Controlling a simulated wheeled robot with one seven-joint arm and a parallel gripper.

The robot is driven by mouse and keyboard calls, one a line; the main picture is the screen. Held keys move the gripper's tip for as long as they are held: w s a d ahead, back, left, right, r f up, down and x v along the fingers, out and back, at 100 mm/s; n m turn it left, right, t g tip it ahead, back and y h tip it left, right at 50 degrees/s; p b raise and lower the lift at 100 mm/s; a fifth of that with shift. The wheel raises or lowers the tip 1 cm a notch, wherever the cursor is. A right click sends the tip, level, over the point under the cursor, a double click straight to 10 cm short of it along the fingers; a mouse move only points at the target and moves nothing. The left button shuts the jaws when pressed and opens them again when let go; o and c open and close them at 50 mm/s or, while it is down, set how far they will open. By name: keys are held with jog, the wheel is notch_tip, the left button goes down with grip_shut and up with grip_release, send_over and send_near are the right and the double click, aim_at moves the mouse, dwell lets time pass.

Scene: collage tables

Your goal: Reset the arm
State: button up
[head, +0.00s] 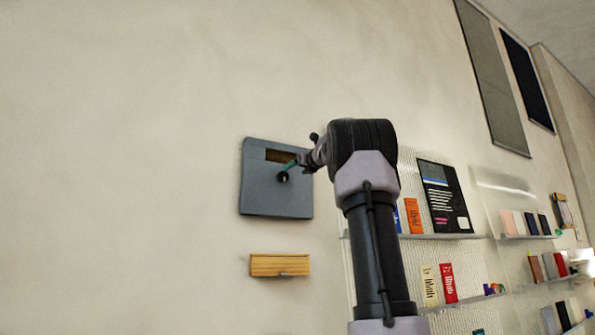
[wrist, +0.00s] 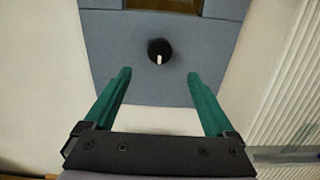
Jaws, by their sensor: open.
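My arm (head: 375,230) rises in front of the wall in the head view and bends left at the top. My gripper (wrist: 158,76) has two green fingers, spread wide with nothing between them. In the wrist view a grey wall panel (wrist: 110,50) lies ahead of the fingers. Its black knob (wrist: 160,50) with a white mark sits beyond and between the fingertips, and I see no contact. In the head view the gripper (head: 290,166) is in front of the panel (head: 265,195), near the knob (head: 282,177). The exact gap is hard to judge.
A small wooden box (head: 280,265) is on the wall below the panel. To the right, shelves (head: 455,236) hold several books and cards, close to my arm. Dark panels (head: 490,75) hang at the upper right. The wall on the left is bare.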

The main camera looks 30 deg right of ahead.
dwell(0.5)
jog(key=s+a+f+n+g+y, duration=0.1)
jog(key=s+a+f+n+g, duration=0.2)
jog(key=s+a+f+n, duration=0.7)
jog(key=s+a+f+n+g+y, duration=0.2)
jog(key=s+a+f+n+g, duration=0.1)
jog(key=s+a+f+n, duration=0.65)
jog(key=s+a+f+n+g, duration=0.1)
jog(key=s+f+n+g, duration=0.1)
jog(key=s+f+n, duration=0.4)
jog(key=s+a+f+n+g+h, duration=0.1)
jog(key=s+f+n, duration=0.5)
jog(key=s+f, duration=0.7)
notch_tip(320, 180, down, 4)
jog(key=shift+a+f+g+h, duration=0.3)
jog(key=shift+a+g, duration=0.15)
jog(key=shift+g, duration=0.45)
